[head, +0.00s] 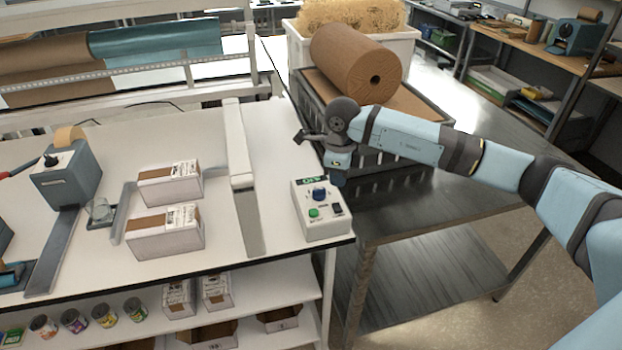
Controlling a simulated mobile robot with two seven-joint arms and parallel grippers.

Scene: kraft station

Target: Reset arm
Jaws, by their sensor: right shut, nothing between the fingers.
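My right arm comes in from the right in the head view and reaches over the dark metal table. My right gripper (309,138) is at the arm's end, small in the picture. It is shut and empty, above the right end of the white workbench and behind the control box. The white control box (321,211) has a blue knob, a green button and a dark switch, and stands at the bench's right front corner. The gripper appears apart from it. My left gripper is not in view.
Two white cartons (165,232) and a grey tape dispenser (66,173) stand on the white workbench (211,257). A brown paper roll (356,62) lies on a dark crate (395,170) close behind my right arm. The metal table's front (440,205) is clear.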

